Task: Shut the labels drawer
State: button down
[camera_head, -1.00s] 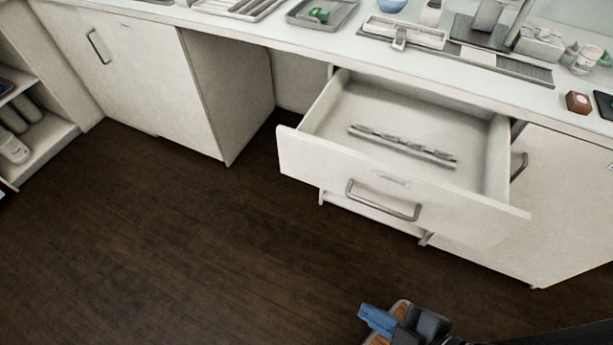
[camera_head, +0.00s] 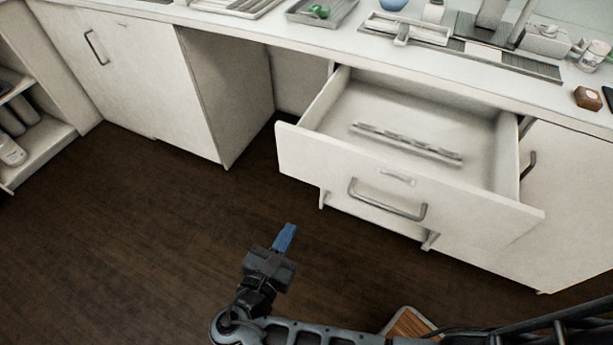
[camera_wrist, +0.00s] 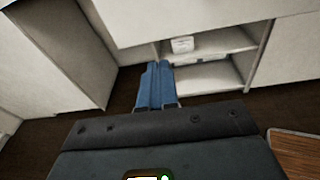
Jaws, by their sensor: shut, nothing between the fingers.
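The labels drawer (camera_head: 335,166) is a white drawer under the counter, pulled well out, with a grey bar handle (camera_head: 387,204) and a small label plate on its front. A long divider strip (camera_head: 407,143) lies inside it. My gripper (camera_head: 286,235) has blue fingers and is shut and empty. It is in front of the drawer, to the left of the handle and apart from it. In the wrist view the blue fingers (camera_wrist: 155,86) are together, pointing toward an open shelf below a white front panel (camera_wrist: 190,18).
The white counter (camera_head: 270,25) carries trays, a green item (camera_head: 319,11) and a brown block (camera_head: 588,97). A closed cabinet (camera_head: 130,75) stands at left, with an open knee space beside it. The dark wooden floor (camera_head: 130,240) is clear at left.

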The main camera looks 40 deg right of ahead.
notch_tip(320, 180, up, 3)
jog(key=w+h, duration=0.2)
jog(key=p, duration=0.2)
send_near(312, 165)
jog(key=x, duration=0.7)
jog(key=shift+w+d, duration=0.2)
jog(key=shift+d, duration=0.4)
jog(key=b+x, duration=0.2)
jog(key=x, duration=0.7)
jog(key=b+x, duration=0.2)
jog(key=x, duration=0.7)
jog(key=b+x, duration=0.3)
jog(key=x, duration=0.7)
jog(key=shift+s+d+f, duration=0.1)
jog(key=shift+d+f, duration=0.05)
jog(key=shift+f, duration=0.25)
jog(key=shift+d+r, duration=0.1)
jog(key=shift+d, duration=0.4)
jog(key=shift+d+r, duration=0.15)
